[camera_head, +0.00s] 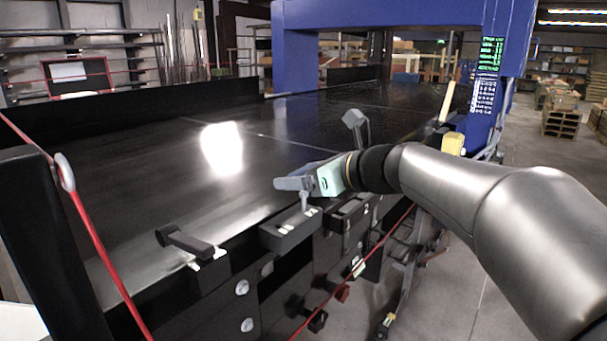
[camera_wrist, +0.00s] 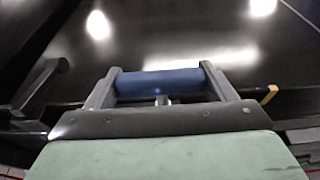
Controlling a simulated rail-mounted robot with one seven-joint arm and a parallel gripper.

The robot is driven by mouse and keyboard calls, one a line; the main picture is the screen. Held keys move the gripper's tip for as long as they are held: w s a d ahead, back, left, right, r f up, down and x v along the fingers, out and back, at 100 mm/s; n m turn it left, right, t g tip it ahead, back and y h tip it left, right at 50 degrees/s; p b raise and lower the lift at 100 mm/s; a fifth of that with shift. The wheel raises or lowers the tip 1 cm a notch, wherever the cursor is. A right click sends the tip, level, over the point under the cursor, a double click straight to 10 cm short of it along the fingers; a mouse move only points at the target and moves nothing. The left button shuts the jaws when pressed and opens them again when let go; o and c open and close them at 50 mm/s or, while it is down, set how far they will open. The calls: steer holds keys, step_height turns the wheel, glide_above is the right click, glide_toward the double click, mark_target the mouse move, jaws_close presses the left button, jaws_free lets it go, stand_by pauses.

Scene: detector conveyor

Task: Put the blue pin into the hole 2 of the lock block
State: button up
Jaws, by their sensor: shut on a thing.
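My gripper (camera_head: 296,184) reaches in from the right, low over the conveyor's near edge. In the wrist view its two fingers (camera_wrist: 160,86) are shut on the blue pin (camera_wrist: 160,82), whose blue cylinder lies crosswise between them. A short metallic piece shows just below the cylinder. In the head view the pin's blue colour cannot be made out. A dark block with a figure 2 (camera_head: 352,211) is on the conveyor's near side, right of and below my gripper. Its hole cannot be seen clearly. Another dark block (camera_head: 290,231) is under my gripper; contact cannot be told.
The black conveyor bed (camera_head: 150,150) is bare and shiny. A dark handle (camera_head: 186,241) sticks up on its near edge at left. A red cord (camera_head: 92,235) runs past the front. A blue frame (camera_head: 385,14) spans the far end.

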steer(key=shift+f+b, duration=0.6)
steer(key=shift+f, duration=0.3)
steer(key=o, duration=1)
steer(key=b+v, duration=0.1)
steer(key=v, duration=1.6)
steer(key=shift+s+d+r, duration=0.1)
steer(key=shift+d+r, duration=0.05)
steer(key=shift+d, duration=0.1)
